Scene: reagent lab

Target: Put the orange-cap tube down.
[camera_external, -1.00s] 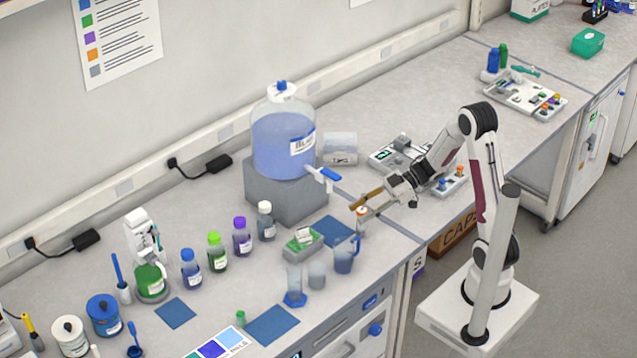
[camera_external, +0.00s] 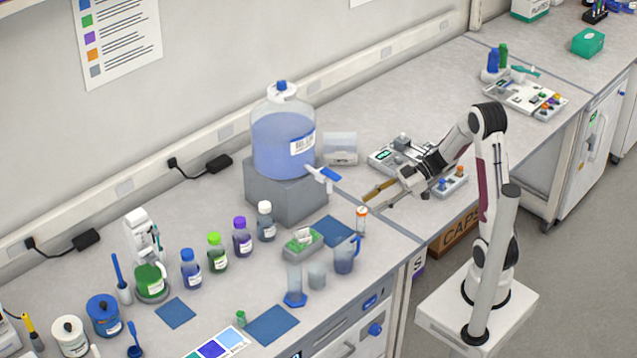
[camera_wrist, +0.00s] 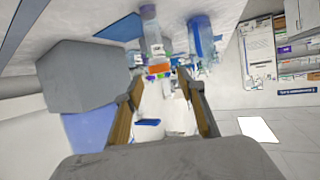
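The orange-cap tube (camera_external: 361,221) stands upright on the bench beside the blue-handled jug, near the bench's front edge. Its orange cap (camera_wrist: 160,69) shows beyond my fingertips in the wrist view. My gripper (camera_external: 366,200) is open and empty, with its two fingers spread apart (camera_wrist: 160,80). In the external view it is beside the tube's top, to the right and rear, apart from it.
The large blue carboy (camera_external: 283,145) on its grey block (camera_external: 280,190) stands left of my gripper. The blue-handled jug (camera_external: 344,258) and clear beakers (camera_external: 317,274) are close by the tube. A blue mat (camera_external: 334,231) lies left of it. A small rack (camera_external: 450,187) is under my arm.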

